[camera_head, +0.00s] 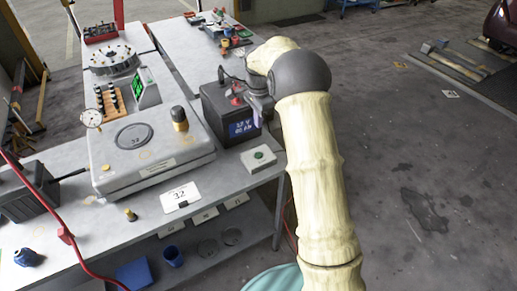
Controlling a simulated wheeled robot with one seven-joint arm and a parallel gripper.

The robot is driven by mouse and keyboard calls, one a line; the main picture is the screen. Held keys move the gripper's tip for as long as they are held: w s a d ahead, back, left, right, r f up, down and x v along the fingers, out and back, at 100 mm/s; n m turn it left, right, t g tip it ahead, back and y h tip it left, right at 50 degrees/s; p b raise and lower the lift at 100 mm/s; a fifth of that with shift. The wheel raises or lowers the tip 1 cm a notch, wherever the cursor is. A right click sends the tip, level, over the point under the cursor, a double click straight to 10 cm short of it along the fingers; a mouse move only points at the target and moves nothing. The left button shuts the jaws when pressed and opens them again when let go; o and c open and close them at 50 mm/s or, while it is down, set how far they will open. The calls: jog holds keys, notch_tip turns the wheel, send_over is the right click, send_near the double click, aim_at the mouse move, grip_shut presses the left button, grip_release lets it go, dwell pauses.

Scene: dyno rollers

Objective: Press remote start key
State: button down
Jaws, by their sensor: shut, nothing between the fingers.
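My gripper (240,88) is small and dark at the end of my bone-coloured arm. It is shut and empty, over the right side of a dark box with a blue display (242,128). The white box is below and in front of it, apart from it. My arm's dark joint hides part of the area behind, and I cannot see clearly whether the fingers touch the dark box.
A grey flat-topped unit (150,165) with a brass knob (179,118) stands left of the dark box. A card reading 32 (180,197) lies at the bench's front. A red cable (68,237) crosses the left. Open floor (420,190) lies to the right.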

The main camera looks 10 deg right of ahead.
aim_at(258, 154)
notch_tip(258, 154, down, 14)
jog(key=p, duration=0.3)
jog(key=shift+r+p, duration=0.2)
jog(key=shift+p, duration=0.15)
jog(key=shift+f, duration=0.2)
